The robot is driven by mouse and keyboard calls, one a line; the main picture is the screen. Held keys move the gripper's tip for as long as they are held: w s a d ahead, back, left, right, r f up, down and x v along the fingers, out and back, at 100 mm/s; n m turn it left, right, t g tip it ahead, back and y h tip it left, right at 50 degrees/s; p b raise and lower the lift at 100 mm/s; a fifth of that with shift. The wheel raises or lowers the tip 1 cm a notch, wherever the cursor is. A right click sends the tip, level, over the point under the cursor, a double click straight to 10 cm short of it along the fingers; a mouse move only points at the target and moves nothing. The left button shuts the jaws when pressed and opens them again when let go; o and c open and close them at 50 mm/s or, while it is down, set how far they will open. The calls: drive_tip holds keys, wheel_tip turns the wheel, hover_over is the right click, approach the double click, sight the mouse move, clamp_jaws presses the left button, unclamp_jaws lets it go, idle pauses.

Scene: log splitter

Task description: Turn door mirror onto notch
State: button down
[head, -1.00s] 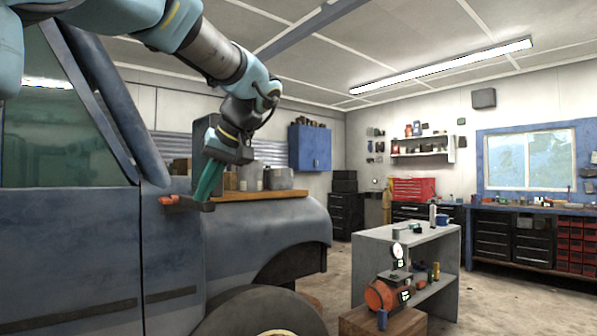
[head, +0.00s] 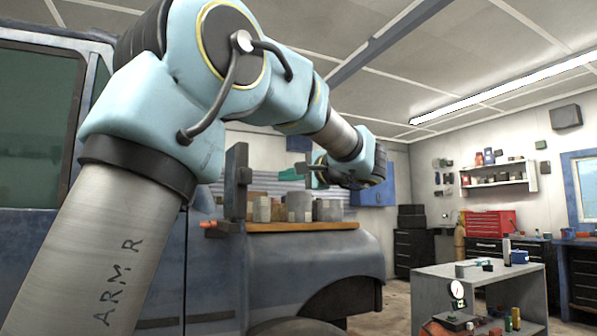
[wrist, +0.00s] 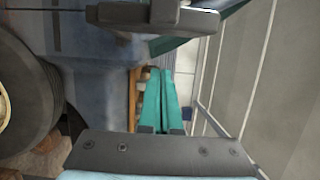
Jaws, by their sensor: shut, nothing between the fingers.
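The door mirror (head: 236,182) is a dark upright panel beside the blue truck's door in the head view. It stands on a dark bracket (head: 228,228), with an orange-red piece (head: 208,224) at the bracket's left end. I cannot tell whether the mirror sits in a notch. My gripper (head: 290,173) is to the right of the mirror, its fingers small and hard to see there. In the wrist view its two teal fingers (wrist: 159,75) lie close together, shut and empty. A dark grey bar (wrist: 150,15), apparently mirror or bracket, crosses the top, apart from the fingertips.
The truck's fender (head: 320,270) is below my gripper, with a wooden board (head: 300,226) holding several cans behind. A grey workbench (head: 480,282) stands at the right.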

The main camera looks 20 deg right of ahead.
sight(238, 181)
drive_tip(key=w+a+p, duration=0.1)
drive_tip(key=w+a, duration=0.1)
drive_tip(key=a, duration=0.3)
drive_tip(key=shift+w+a+p, duration=0.3)
drive_tip(key=shift+w+a, duration=0.1)
drive_tip(key=shift+f, duration=0.1)
drive_tip(key=a+b, duration=0.1)
drive_tip(key=b, duration=0.2)
drive_tip(key=shift+s+a+m+h, duration=0.2)
drive_tip(key=shift+m+h, duration=0.2)
drive_tip(key=shift+d, duration=0.1)
